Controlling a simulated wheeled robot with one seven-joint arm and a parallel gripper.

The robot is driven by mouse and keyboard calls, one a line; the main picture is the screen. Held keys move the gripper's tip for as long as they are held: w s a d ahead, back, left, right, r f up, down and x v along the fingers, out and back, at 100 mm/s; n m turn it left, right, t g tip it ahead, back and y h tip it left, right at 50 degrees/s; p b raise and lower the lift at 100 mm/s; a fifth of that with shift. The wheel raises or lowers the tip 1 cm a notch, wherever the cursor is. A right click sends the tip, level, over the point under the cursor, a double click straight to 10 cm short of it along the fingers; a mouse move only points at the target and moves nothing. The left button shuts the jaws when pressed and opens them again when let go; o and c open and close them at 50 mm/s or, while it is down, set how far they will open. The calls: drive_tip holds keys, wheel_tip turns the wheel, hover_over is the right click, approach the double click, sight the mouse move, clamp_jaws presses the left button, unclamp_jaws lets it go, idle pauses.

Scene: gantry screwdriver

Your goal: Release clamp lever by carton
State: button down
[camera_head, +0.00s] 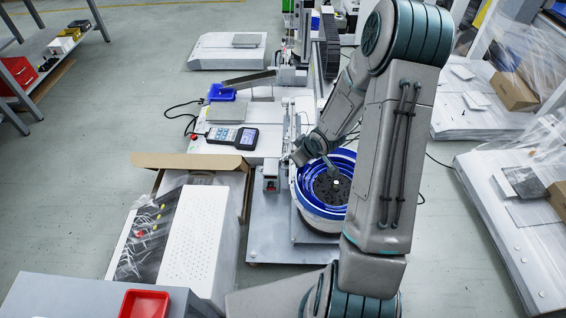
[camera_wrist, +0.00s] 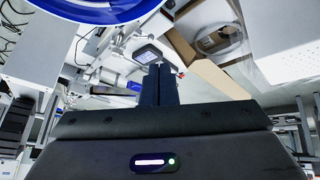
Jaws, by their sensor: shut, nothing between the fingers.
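My gripper shows in the wrist view (camera_wrist: 159,70), its two dark fingers together with nothing between them. In the head view the end of my arm is beside the blue-rimmed bowl feeder (camera_head: 345,160), and the fingertips are too small to make out. The open brown carton (camera_head: 192,162) stands left of the bowl; its brown flaps (camera_wrist: 195,62) show right of my fingers in the wrist view. A small grey block with a red part (camera_head: 270,184) stands between carton and bowl. I cannot tell whether it is the clamp lever. A small red part (camera_wrist: 181,75) shows just right of my fingertips.
A handheld controller (camera_head: 232,137) lies on the white machine base behind the carton and shows beyond my fingers (camera_wrist: 147,54). The blue bowl rim (camera_wrist: 95,8) fills the upper left of the wrist view. A white perforated cabinet (camera_head: 195,235) and red tray (camera_head: 145,304) are in front.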

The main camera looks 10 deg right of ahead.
drive_tip(key=s+a+r+m+g+h, duration=0.2)
drive_tip(key=s+r+m+g+h, duration=0.15)
drive_tip(key=s+r, duration=1.2)
drive_tip(key=s+a+r+m+g+y, duration=0.1)
drive_tip(key=s+a+r+m, duration=0.1)
drive_tip(key=s+a+r, duration=0.2)
drive_tip(key=s+r, duration=0.2)
drive_tip(key=s, duration=0.2)
drive_tip(key=shift+s+r+m, duration=0.15)
drive_tip(key=shift+s+m, duration=0.1)
drive_tip(key=shift+m, duration=0.1)
drive_tip(key=shift+y, duration=0.25)
